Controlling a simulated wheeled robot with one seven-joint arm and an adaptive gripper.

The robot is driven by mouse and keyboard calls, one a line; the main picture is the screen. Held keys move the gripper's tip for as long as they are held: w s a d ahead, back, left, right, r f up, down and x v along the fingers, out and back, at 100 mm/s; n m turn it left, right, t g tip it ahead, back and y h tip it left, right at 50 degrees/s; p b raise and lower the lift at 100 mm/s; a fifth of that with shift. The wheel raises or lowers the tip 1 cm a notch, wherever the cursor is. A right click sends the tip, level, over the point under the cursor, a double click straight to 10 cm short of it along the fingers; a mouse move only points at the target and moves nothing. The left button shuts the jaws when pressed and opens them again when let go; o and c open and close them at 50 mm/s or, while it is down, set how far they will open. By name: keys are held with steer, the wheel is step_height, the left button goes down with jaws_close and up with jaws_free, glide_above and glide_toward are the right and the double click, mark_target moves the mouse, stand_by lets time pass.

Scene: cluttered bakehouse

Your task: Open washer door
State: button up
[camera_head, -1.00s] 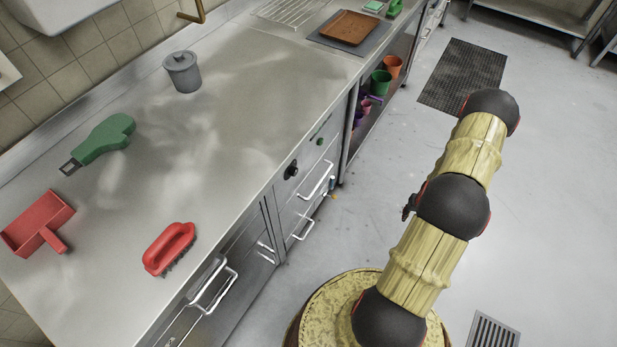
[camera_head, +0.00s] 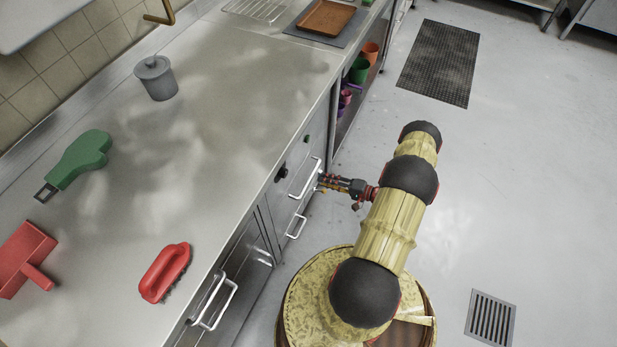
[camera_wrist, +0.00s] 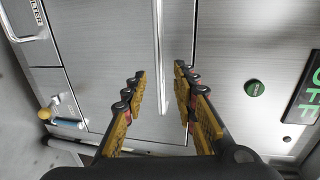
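The washer (camera_head: 310,140) is a steel unit set under the counter, with a dark knob and a green button on its front. Its door (camera_wrist: 105,60) appears shut and fills the middle of the wrist view. A bar handle (camera_head: 304,178) is fixed to the door, and the same handle (camera_wrist: 160,50) runs between my fingers in the wrist view. My gripper (camera_head: 322,182) is at the washer front, right by the handle. In the wrist view my gripper (camera_wrist: 160,82) is open, with one finger on each side of the bar and gaps showing.
A lower handle (camera_head: 296,226) and a nearer drawer handle (camera_head: 215,302) stick out from the cabinets. A red brush (camera_head: 165,272) lies near the counter edge. The green button (camera_wrist: 254,88) is right of the fingers.

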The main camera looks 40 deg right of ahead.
mark_target(311, 177)
steer(key=b+x, duration=0.1)
steer(key=x, duration=0.6)
steer(key=shift+w+f+b, duration=0.1)
steer(key=shift+w+b, duration=0.2)
steer(key=shift+b, duration=0.1)
jaws_close()
steer(key=shift+a, duration=0.1)
stand_by(0.5)
